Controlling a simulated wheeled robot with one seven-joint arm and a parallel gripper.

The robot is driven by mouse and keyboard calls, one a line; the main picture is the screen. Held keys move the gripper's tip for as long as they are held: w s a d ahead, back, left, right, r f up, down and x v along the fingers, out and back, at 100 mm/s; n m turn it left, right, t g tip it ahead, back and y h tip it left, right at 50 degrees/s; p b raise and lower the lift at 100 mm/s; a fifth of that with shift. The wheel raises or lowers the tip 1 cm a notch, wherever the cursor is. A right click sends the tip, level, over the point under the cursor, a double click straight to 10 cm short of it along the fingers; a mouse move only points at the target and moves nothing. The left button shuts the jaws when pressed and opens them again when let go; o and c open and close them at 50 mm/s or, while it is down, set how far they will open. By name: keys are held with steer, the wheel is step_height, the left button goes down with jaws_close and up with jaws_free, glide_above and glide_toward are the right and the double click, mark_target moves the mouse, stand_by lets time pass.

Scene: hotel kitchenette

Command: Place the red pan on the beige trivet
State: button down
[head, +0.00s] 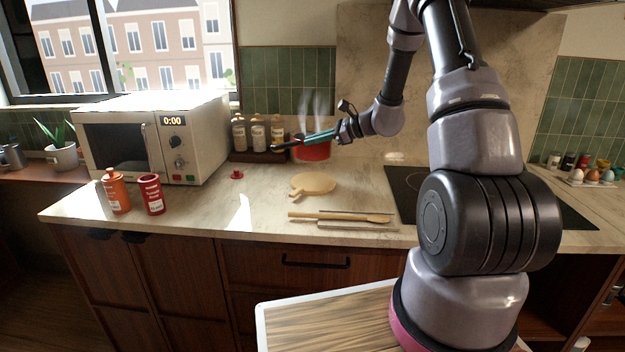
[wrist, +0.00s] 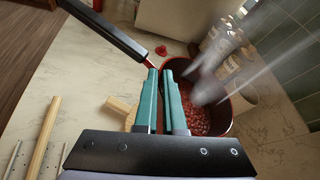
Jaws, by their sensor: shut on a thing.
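In the wrist view the pan (wrist: 234,128) holds reddish-brown contents. My gripper (head: 304,142) is at the pan's rim; its teal fingers (wrist: 165,76) are shut at the inner end of the black handle (wrist: 105,30). The beige trivet (head: 314,184) lies flat on the counter, in front of and below the pan. In the wrist view the trivet (wrist: 120,104) is mostly hidden behind the fingers. Its visible top is bare.
A microwave (head: 155,135), orange bottle (head: 116,190) and red can (head: 151,194) stand at the left. Spice jars (head: 258,135) stand behind. A small red item (head: 237,174) lies left of the trivet; wooden utensils (head: 340,217) lie in front. A cooktop (head: 405,185) is right.

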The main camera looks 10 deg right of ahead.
step_height(320, 180, down, 10)
steer(key=shift+r, duration=0.2)
steer(key=c, duration=1)
jaws_free()
steer(key=shift+d, duration=0.1)
steer(key=v, duration=1.2)
steer(key=s+a+r+n+g+h, duration=0.2)
steer(key=s+a+r+n, duration=0.25)
steer(key=s+r, duration=0.3)
steer(key=s+a+r+n+g+h, duration=0.1)
steer(key=s+a+r+n+g, duration=0.35)
steer(key=r, duration=0.45)
steer(key=s+d+r+n+t+h, duration=0.1)
steer(key=s+r+n+t+h, duration=0.1)
steer(key=s, duration=0.3)
steer(key=s+d+r+n+t+h, duration=0.1)
steer(key=s+r+n+t+h, duration=0.1)
steer(key=s+r, duration=0.3)
steer(key=s+d+r+n+t+h, duration=0.1)
steer(key=s+r+n+t+h, duration=0.1)
steer(key=s, duration=0.4)
steer(key=shift+s+r+n+h, duration=0.4)
steer(key=shift+r+n, duration=0.35)
steer(key=shift+n, duration=0.05)
